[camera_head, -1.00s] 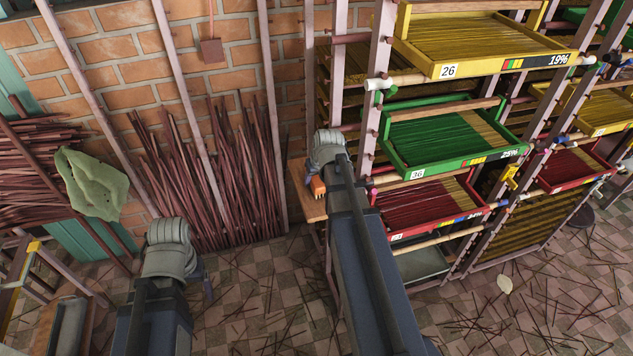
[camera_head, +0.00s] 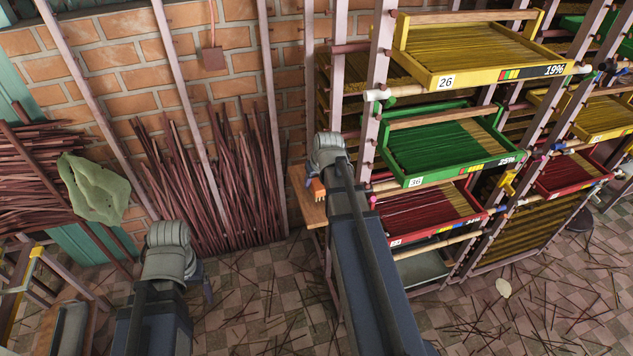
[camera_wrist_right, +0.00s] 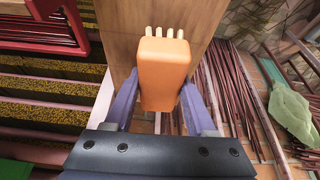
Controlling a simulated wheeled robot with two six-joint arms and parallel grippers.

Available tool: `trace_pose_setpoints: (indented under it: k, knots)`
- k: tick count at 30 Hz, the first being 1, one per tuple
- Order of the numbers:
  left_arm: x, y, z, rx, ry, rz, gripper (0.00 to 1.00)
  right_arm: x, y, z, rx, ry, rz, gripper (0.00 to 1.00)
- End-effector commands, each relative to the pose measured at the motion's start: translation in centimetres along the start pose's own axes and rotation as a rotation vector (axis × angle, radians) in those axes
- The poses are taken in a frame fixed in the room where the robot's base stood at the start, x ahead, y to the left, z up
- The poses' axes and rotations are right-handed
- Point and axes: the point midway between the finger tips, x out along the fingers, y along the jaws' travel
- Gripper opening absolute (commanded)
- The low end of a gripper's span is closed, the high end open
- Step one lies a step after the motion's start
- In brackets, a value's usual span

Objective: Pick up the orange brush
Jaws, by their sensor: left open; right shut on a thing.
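The orange brush (camera_wrist_right: 163,72) is between the two purple fingers of my right gripper (camera_wrist_right: 154,100) in the right wrist view. The fingers are shut on its sides, and its pale bristles point away from me, over a wooden board.
The small wooden board (camera_head: 306,207) stands against the rack's left side. The rack holds yellow (camera_head: 435,80), green (camera_head: 412,183) and red trays of sticks. Bundled sticks (camera_head: 220,190) lean on the brick wall. Loose sticks litter the tiled floor.

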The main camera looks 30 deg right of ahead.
Motion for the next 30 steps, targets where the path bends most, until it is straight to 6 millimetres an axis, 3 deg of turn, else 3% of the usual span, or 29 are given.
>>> trace_pose_setpoints:
  k: [1,15,27,28,30]
  knots:
    - [-1.3,-0.1,0.1,0.0,0.0,0.0,0.8,-1.2,0.0,-0.5,0.0,0.0,0.0,0.0]
    - [-8.2,-0.8,0.5,0.0,0.0,0.0,0.8,-7.6,0.0,-3.2,0.0,0.0,0.0,0.0]
    - [-8.6,-0.8,0.5,0.001,0.0,0.0,0.8,-8.0,0.0,-3.3,0.0,0.0,0.0,0.0]
    - [-8.6,-0.8,0.5,0.001,0.0,0.0,0.8,-8.0,0.0,-3.3,0.0,0.0,0.0,0.53]
    - [-8.6,-0.8,0.5,0.001,0.0,0.0,0.8,-8.0,0.0,-3.3,0.0,0.0,0.0,0.46]
